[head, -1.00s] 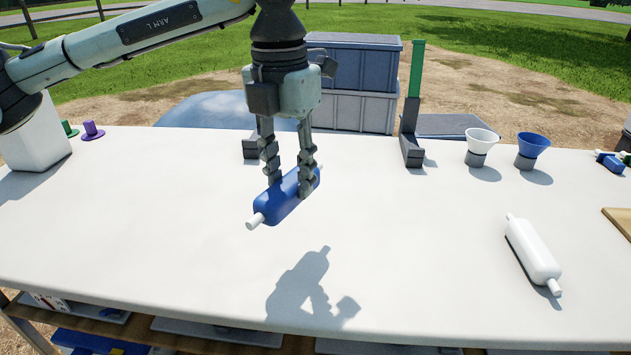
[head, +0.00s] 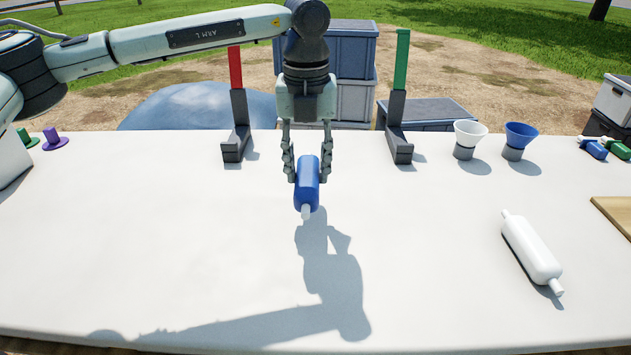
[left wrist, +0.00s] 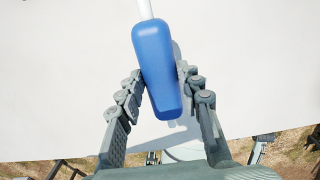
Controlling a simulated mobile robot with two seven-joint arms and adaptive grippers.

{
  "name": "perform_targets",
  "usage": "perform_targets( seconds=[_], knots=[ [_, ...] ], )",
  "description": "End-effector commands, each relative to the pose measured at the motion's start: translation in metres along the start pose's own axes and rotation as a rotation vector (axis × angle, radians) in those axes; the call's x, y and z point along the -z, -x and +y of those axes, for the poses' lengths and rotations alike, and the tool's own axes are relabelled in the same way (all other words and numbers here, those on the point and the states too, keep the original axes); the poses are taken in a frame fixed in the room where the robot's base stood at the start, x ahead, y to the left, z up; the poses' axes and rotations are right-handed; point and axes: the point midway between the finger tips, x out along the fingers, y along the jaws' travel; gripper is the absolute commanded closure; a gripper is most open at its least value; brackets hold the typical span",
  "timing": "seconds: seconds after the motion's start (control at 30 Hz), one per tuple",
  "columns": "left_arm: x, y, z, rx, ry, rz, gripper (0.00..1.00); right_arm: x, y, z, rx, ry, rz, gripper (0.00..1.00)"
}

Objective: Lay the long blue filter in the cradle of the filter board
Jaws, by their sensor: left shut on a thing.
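The blue filter (head: 307,188) is a rounded cylinder with a white nozzle toward me. My left gripper (head: 309,173) is shut on its sides and holds it above the white table, its shadow falling in front. In the left wrist view the blue filter (left wrist: 157,68) sits between the fingers of the left gripper (left wrist: 160,80), with a white nozzle at the top. No cradle shows clearly. A tan board (head: 614,214) is cut off at the right edge, and I cannot tell whether it is the filter board. My right gripper is not in view.
A white filter (head: 532,250) lies on the table (head: 180,250) at right. A red post (head: 236,90) and a green post (head: 400,80) stand behind, beside white (head: 468,135) and blue (head: 520,136) funnels. The table's middle front is clear.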

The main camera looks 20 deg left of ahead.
Motion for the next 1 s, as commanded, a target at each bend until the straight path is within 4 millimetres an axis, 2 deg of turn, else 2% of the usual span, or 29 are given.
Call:
perform_targets(
  seconds=[0.2, 0.33, 0.53, 0.97, 1.0],
  knots=[
    [-0.014, -0.012, -0.014, 0.0, -0.001, -0.001, 1.0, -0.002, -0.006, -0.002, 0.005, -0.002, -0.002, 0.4],
    [-0.014, -0.023, -0.014, -0.001, -0.001, 0.002, 1.0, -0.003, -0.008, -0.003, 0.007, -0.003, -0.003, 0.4],
    [-0.013, -0.05, -0.014, 0.0, -0.001, 0.001, 1.0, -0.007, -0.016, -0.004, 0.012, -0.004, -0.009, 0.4],
    [-0.012, -0.056, -0.014, 0.001, 0.0, 0.0, 1.0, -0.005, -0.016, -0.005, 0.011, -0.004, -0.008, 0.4],
    [-0.012, -0.056, -0.014, 0.001, 0.0, 0.0, 0.62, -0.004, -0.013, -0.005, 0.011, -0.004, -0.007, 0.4]
  ],
)
